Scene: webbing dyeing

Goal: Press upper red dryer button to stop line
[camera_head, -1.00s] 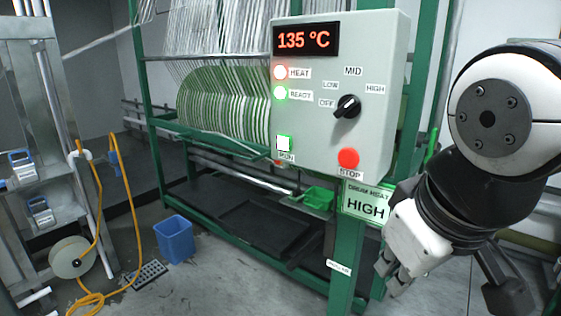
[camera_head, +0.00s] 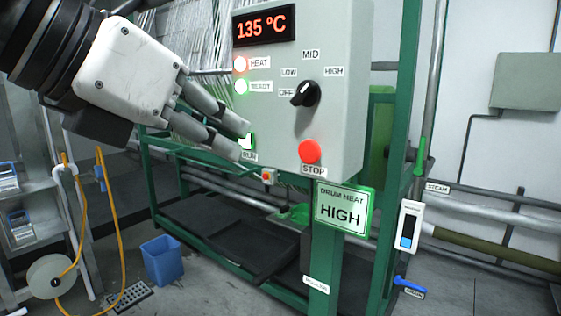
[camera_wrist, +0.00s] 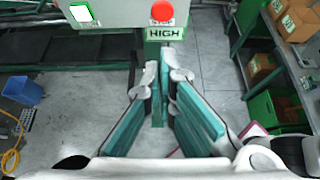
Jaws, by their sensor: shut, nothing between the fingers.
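The red STOP button (camera_head: 310,151) is on the lower right face of the grey control box (camera_head: 352,85). It also shows at the top of the wrist view (camera_wrist: 161,11). A second, smaller red button (camera_head: 268,176) sits lower, on a small box on the frame. My gripper (camera_head: 240,140) is shut and empty. In the head view its fingertips lie left of the STOP button and partly cover the lit RUN button (camera_head: 246,141). I cannot tell whether they touch the box. In the wrist view my gripper (camera_wrist: 163,68) points toward the box, below the STOP button.
The box carries a 135 °C display (camera_head: 264,26), HEAT and READY lamps and a black selector knob (camera_head: 305,93), which my gripper leaves uncovered. A DRUM HEAT HIGH sign (camera_head: 344,208) hangs below. A green frame (camera_head: 160,180) stands behind. A blue bin (camera_head: 166,260) stands on the floor.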

